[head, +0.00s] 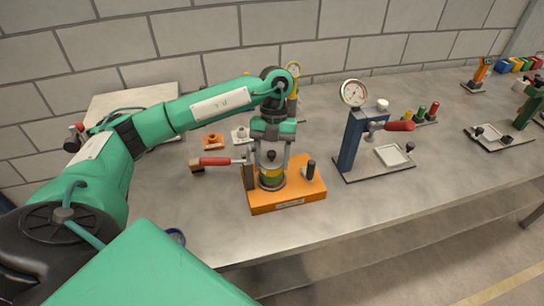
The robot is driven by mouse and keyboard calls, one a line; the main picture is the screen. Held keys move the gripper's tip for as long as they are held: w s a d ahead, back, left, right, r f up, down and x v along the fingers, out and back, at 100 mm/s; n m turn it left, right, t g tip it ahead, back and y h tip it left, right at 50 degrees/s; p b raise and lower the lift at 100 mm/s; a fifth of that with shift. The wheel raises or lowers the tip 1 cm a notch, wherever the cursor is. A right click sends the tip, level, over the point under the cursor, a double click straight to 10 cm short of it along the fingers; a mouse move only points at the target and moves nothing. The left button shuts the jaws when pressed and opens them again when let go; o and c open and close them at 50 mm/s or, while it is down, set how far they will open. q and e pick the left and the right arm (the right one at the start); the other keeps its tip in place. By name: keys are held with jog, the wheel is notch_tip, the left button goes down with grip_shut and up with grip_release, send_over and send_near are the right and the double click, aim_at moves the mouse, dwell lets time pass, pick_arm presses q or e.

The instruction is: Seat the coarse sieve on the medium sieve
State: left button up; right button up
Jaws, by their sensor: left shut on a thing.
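A round stack with yellow and green bands (272,177) stands upright on an orange base (290,200). My left gripper (272,146) comes down over it from above and is shut on a grey round piece (272,159) with a dark knob, at the top of the stack. I take this piece to be the coarse sieve, but its markings are too small to tell. The medium sieve cannot be told apart from the other bands. Whether the grey piece touches the band below is unclear. My right gripper is not in view.
A brush with a red handle (217,161) lies left of the base. A small dark knob (310,169) stands on the base's right side. A blue press with a gauge and red lever (355,135) stands to the right. The table front is mostly clear.

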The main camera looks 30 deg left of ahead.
pick_arm(q)
jog(key=shift+f, duration=0.1)
dwell(0.3)
jog(key=o, duration=1.1)
jog(key=shift+o, duration=1)
jog(key=shift+d, duration=0.1)
jog(key=b+v, duration=0.1)
jog(key=v, duration=1.2)
jog(key=shift+w+r, duration=0.2)
jog(key=shift+r, duration=0.15)
